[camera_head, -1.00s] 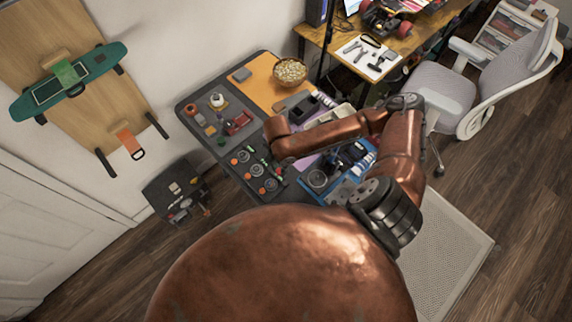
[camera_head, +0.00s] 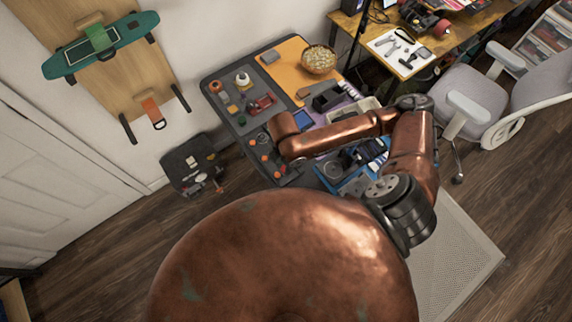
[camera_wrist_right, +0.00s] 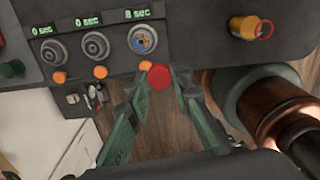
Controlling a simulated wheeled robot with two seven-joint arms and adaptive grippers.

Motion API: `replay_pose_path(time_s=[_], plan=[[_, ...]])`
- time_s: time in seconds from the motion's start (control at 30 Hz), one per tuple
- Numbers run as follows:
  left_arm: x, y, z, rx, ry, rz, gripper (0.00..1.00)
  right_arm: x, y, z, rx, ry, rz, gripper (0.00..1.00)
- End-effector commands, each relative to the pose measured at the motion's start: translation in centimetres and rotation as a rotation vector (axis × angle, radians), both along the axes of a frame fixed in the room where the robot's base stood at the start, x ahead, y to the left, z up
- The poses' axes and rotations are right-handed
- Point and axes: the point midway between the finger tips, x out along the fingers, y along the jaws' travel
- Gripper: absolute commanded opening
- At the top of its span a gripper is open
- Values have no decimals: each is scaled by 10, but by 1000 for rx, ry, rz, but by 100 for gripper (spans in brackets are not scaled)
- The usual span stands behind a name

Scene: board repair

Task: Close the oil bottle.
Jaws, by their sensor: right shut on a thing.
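My right gripper (camera_wrist_right: 158,86) is shut on a small red round thing (camera_wrist_right: 159,75), which sits between its green fingertips; it may be a cap. The gripper hangs over the dark table's edge, beside an orange knob. In the head view the wrist link hides the fingers. A small white bottle with a yellowish top (camera_head: 242,80) stands upright at the table's far left; I cannot tell for sure that it is the oil bottle. Its opening is too small to read. My left gripper is not in view.
Timers and round dials (camera_wrist_right: 95,45) line the table edge, one reading 8 sec. An orange cylinder with a red ring (camera_wrist_right: 243,28) lies nearby. A bowl (camera_head: 319,59), a red device (camera_head: 261,104) and a blue tray (camera_head: 330,186) crowd the table.

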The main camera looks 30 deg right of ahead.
Motion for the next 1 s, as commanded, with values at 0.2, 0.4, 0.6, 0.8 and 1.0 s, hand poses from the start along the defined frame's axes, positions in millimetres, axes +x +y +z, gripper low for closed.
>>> replay_pose_path(time_s=[0.2,0.4,0.6,0.8,1.0], plan=[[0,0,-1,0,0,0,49,7,0,8,-1,-3,-110,13],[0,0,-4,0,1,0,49,24,0,31,-3,-5,-441,13],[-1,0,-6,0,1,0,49,39,0,59,-3,-5,-820,13],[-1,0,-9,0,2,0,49,51,1,89,-2,-6,-1194,13],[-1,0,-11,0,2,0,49,60,3,116,1,-4,-1531,13]])
